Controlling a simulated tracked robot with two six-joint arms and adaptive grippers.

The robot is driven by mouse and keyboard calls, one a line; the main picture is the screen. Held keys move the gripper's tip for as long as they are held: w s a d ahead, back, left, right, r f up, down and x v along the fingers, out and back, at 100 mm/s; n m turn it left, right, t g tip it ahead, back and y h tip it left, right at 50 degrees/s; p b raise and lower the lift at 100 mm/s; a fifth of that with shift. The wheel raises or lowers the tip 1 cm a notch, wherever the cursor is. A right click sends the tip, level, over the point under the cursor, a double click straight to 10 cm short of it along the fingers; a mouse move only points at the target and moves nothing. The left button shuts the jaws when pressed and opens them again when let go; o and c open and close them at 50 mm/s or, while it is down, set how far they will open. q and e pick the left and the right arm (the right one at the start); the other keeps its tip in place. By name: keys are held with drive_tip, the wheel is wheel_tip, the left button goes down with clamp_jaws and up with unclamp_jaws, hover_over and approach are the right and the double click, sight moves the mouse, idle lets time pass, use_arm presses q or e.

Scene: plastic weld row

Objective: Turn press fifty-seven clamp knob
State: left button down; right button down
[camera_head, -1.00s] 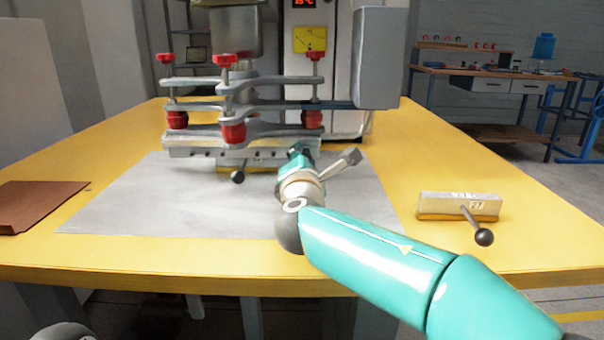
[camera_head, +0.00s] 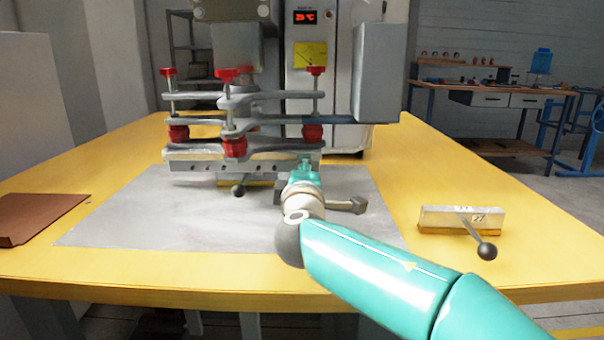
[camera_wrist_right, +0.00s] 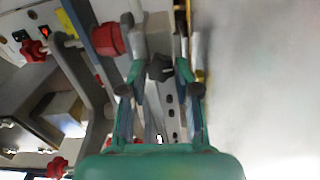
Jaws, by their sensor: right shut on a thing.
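The press (camera_head: 240,110) stands at the back of the yellow table, with red knobs on its grey clamp arms and a drilled bar at its front. My right gripper (camera_head: 305,163) is at the right end of that bar; its own wrist hides most of the fingers there. In the right wrist view, a dark knob (camera_wrist_right: 160,68) sits between the two fingers of my right gripper (camera_wrist_right: 160,40), and the gripper is shut on it. No number fifty-seven can be read on the press. My left gripper is not in view.
A pale block (camera_head: 440,218) with a ball-ended lever lies at the table's right. A similar ball lever (camera_head: 238,190) sticks out below the press bar. A brown plate (camera_head: 40,215) lies at the left. The grey mat (camera_head: 160,225) is bare in front of the press.

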drive_tip(key=shift+d+f, duration=0.15)
drive_tip(key=shift+f, duration=0.25)
drive_tip(key=c, duration=0.8)
unclamp_jaws()
drive_tip(key=shift+c, duration=0.2)
drive_tip(key=shift+r, duration=0.2)
drive_tip(key=s, duration=1.1)
drive_tip(key=shift+s, duration=0.45)
drive_tip(key=shift+s+f, duration=0.1)
